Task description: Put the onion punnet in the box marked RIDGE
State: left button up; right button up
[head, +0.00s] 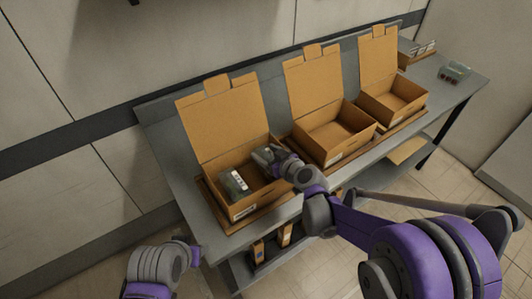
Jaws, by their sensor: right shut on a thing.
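Three open cardboard boxes stand in a row on the table: a left box (258,205), a middle box (345,148) and a right box (404,104). Their markings are too small to read, so I cannot tell which is RIDGE. My right gripper (264,156) is at the back right inside the left box, shut on a dark greenish thing that looks like a punnet, mostly hidden by the jaws. A dark punnet with a white label (234,184) lies in the left of the same box, beside the gripper. My left arm shows at the lower left; its jaws are not visible.
Another small punnet (454,73) stands on the table's far right end. A low cardboard tray (417,53) sits at the back right. Raised box lids stand along the back near the wall. The middle and right boxes look empty. Cardboard pieces (285,235) are under the table.

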jog(key=shift+f, duration=0.6)
jog(key=o, duration=1.3)
